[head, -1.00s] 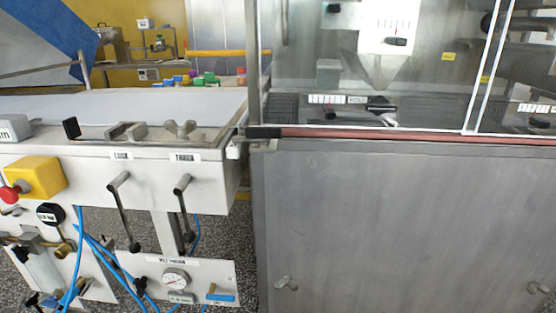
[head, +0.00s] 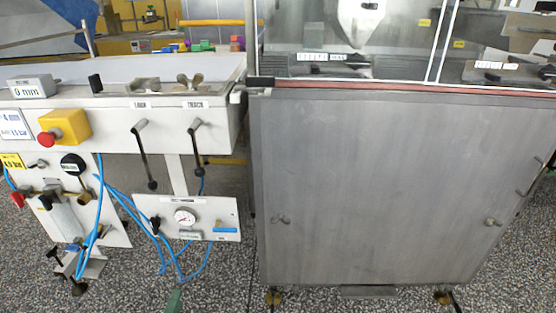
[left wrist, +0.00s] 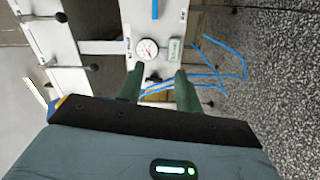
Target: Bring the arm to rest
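My left gripper shows in the left wrist view (left wrist: 159,88) as two dark green fingers standing apart with nothing between them, so it is open and empty. In the head view only a green tip of it (head: 174,301) shows at the bottom edge, in front of the floor and below the gauge panel (head: 222,207). The gauge panel also shows beyond the fingers in the left wrist view (left wrist: 152,22). I see no contact between the fingers and the panel. My right gripper is not in view.
A white machine frame with levers (head: 146,155), a yellow box with a red button (head: 65,130) and blue hoses (head: 128,205) stands at the left. A large grey cabinet (head: 380,190) fills the right. Speckled floor (head: 225,280) is clear in front.

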